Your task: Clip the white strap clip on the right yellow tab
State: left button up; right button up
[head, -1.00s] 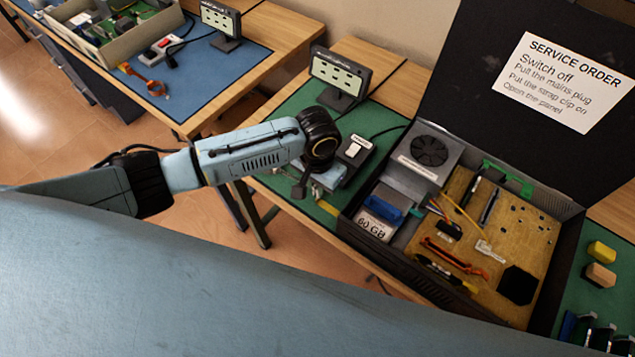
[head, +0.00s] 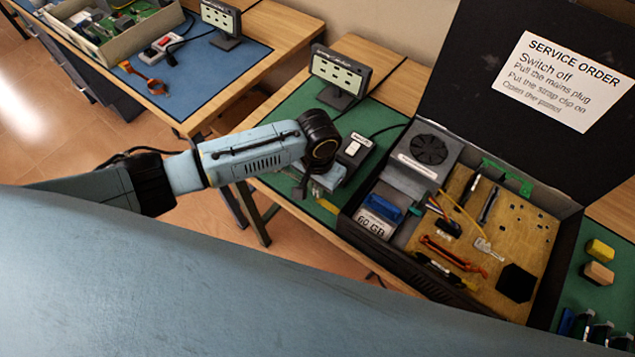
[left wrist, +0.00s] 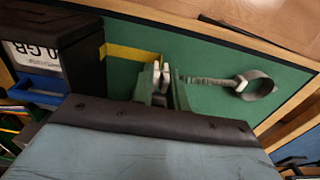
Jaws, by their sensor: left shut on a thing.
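My left gripper (head: 306,186) is over the green mat, just left of the open black case. In the left wrist view its fingers (left wrist: 163,80) are shut on the small white strap clip (left wrist: 157,73). A grey cord runs right from the clip to a grey wrist-strap ring (left wrist: 256,85) on the mat. A yellow tab (left wrist: 130,53) reaches from the case side to the fingertips; it also shows in the head view (head: 328,206). The clip is at the tab's end; I cannot tell whether it grips it. My right gripper is not in view.
The open case (head: 355,235) holds boards, a fan and tools; its raised lid carries a service order (head: 563,80). A switch box (head: 353,150) and a display panel (head: 341,70) stand behind my gripper. Another bench (head: 225,80) is at back left.

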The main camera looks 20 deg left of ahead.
pick_arm(q)
jog(key=shift+f+b, duration=0.55)
jog(key=shift+f, duration=0.65)
dwell(0.9)
jog(key=o, duration=0.8)
jog(key=shift+o, duration=0.2)
jog(key=o, duration=0.3)
jog(key=shift+o, duration=0.2)
jog(key=shift+r+p, duration=0.6)
jog(key=shift+p, duration=0.35)
dwell(0.4)
